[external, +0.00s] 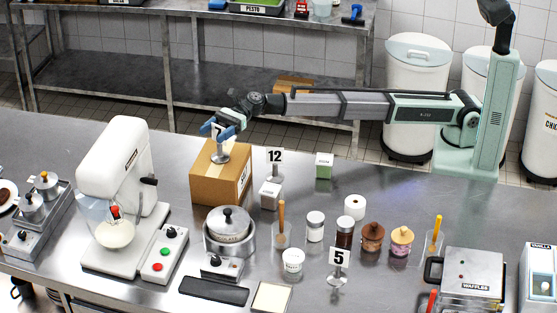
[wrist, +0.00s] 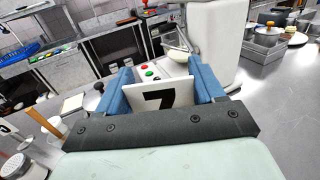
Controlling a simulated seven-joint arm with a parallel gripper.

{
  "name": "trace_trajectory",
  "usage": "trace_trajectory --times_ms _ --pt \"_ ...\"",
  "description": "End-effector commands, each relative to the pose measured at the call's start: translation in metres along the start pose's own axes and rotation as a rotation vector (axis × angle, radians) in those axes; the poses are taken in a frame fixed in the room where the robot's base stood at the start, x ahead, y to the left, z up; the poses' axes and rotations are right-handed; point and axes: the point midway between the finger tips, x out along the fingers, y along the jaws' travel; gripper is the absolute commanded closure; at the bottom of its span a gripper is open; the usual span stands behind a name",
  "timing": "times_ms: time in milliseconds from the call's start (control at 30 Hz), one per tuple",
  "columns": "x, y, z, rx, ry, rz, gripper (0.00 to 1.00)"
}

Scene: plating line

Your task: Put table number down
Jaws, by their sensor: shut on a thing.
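My gripper (external: 224,131) is shut on a table number, a white card with a black 7 (wrist: 158,98) on a round metal base (external: 219,158). In the wrist view the card sits between the blue fingers of my gripper (wrist: 163,78). In the external view the fingers partly hide the card, and the base shows against the cardboard box (external: 234,182). I cannot tell whether the base touches the box. Table number 12 (external: 275,156) stands just right of the box. Table number 5 (external: 339,257) stands near the front of the steel counter (external: 385,191).
A white stand mixer (external: 117,167) is left of the box. A lidded pot (external: 229,231) stands in front of it. The counter's back right is clear.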

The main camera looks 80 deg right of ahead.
Motion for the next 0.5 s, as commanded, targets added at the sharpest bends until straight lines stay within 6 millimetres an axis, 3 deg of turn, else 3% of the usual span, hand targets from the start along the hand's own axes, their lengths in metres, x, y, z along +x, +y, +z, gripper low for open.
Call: trace_trajectory --times_ms 233,267,500 --pt "0.0000 0.0000 -0.0029 0.001 0.000 0.000 0.87" --pt "0.0001 0.0000 -0.0027 0.000 0.000 0.000 0.29" --pt "0.0000 -0.0001 -0.0024 0.000 0.000 0.000 0.06"
